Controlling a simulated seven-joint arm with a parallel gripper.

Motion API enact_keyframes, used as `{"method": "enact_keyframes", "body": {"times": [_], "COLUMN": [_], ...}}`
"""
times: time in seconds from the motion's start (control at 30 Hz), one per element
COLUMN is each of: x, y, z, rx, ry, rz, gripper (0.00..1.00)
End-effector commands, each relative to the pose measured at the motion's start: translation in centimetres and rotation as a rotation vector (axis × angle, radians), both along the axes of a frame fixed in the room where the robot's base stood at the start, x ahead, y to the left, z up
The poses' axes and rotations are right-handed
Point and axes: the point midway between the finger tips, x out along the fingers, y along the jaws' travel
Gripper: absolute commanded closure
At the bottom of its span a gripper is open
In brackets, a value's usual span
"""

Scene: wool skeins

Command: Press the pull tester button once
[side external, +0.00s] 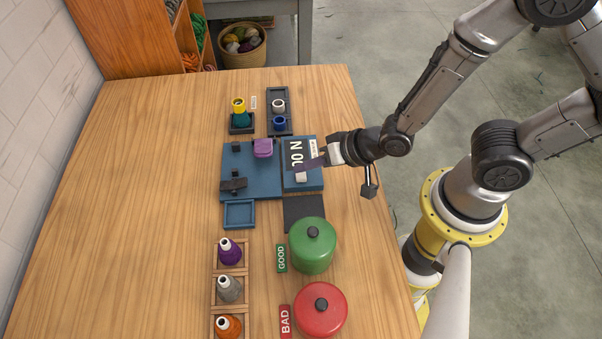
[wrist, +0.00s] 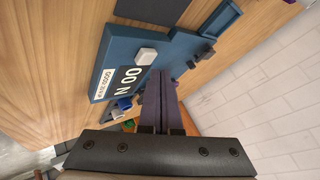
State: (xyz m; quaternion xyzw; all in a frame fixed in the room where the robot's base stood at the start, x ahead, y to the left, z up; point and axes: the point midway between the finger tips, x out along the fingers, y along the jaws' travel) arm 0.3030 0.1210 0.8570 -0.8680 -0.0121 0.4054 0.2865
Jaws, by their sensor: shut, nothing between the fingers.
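The pull tester is a blue device (side external: 245,180) on the table, with a black display reading "N 00" (side external: 296,152). Its button is a white block (side external: 301,178) at the front of the display housing; it also shows in the wrist view (wrist: 146,55). My gripper (side external: 298,167) is shut and empty, with its dark purple fingers reaching over the display housing close to the button. In the wrist view, the fingertips (wrist: 160,74) appear beside the button. I cannot tell whether they touch it. The button looks raised.
Green (side external: 313,250) and red (side external: 320,312) lidded pots stand in front by GOOD and BAD signs. A wooden rack (side external: 214,285) holds several cones. The table's left side is clear.

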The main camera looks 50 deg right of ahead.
Motion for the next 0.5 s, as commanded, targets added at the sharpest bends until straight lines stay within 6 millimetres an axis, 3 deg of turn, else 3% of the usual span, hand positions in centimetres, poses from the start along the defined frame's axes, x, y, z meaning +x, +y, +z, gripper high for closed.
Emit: {"method": "enact_keyframes", "body": {"times": [0.5], "x": [0.1], "y": [0.0], "z": [3.8], "rx": [0.001], "ry": [-0.003], "rz": [0.0], "gripper": [1.0]}}
